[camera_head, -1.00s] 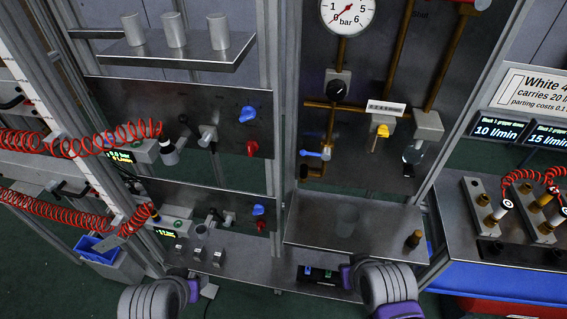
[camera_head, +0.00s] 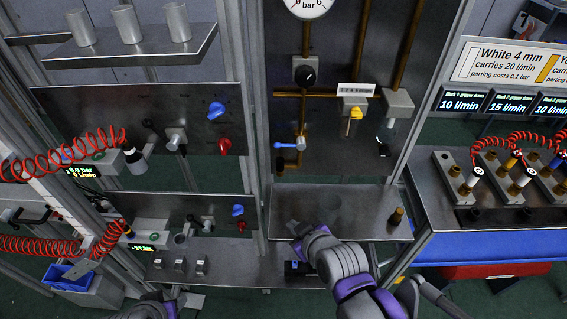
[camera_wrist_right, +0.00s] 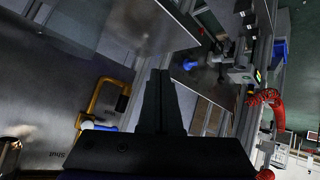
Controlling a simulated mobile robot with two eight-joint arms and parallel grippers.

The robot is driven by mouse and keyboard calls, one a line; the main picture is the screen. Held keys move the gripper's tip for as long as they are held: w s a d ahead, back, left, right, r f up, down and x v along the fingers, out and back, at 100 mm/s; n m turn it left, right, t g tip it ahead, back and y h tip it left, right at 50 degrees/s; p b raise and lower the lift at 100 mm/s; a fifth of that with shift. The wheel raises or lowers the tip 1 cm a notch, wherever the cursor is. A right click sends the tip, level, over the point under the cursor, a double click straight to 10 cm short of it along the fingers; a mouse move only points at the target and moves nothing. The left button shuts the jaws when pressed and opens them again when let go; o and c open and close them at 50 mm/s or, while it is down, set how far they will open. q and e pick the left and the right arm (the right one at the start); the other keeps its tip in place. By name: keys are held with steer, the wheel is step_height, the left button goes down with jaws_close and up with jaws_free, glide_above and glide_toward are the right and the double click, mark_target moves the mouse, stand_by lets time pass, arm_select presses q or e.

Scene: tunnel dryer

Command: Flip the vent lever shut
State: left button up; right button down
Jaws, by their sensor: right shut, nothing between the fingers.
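A blue-handled lever (camera_head: 287,145) sticks out sideways to the left from a brass pipe on the upright metal panel.
The metal shelf (camera_head: 340,198) juts out under the panel, with a small brass-and-black fitting (camera_head: 396,216) at its right. A black knob (camera_head: 305,75) sits higher up. A left panel carries blue (camera_head: 216,111) and red (camera_head: 224,146) handles. Red coiled hoses hang at both sides.

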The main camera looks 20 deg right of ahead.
steer(key=w+a+n+t, duration=0.1)
steer(key=w, duration=0.1)
steer(key=w+a+n+t+y+b, duration=0.1)
steer(key=w+a+n+t, duration=0.1)
steer(key=w+a+n+t+b, duration=0.1)
steer(key=w+n, duration=0.1)
steer(key=shift+w+a+t+y, duration=0.1)
steer(key=shift+a+t+y, duration=0.05)
steer(key=shift+t+y, duration=0.2)
steer(key=n+t+h+b, duration=0.1)
steer(key=t+h+b, duration=0.1)
steer(key=t+h, duration=0.1)
steer(key=s+d+n+t+h+b, duration=0.1)
steer(key=n+t+h, duration=0.1)
steer(key=t+h, duration=0.1)
steer(key=s+d+n+t+h+b, duration=0.1)
steer(key=t+h+b, duration=0.1)
steer(key=t+h, duration=0.1)
steer(key=shift+s+d+r+h+b, duration=0.2)
steer(key=shift+h+b, duration=0.15)
steer(key=shift+h, duration=0.2)
arm_select(q)
steer(key=s+f, duration=0.3)
steer(key=f, duration=0.7)
steer(key=shift+f+g, duration=0.3)
arm_select(e)
steer(key=shift+r, duration=0.1)
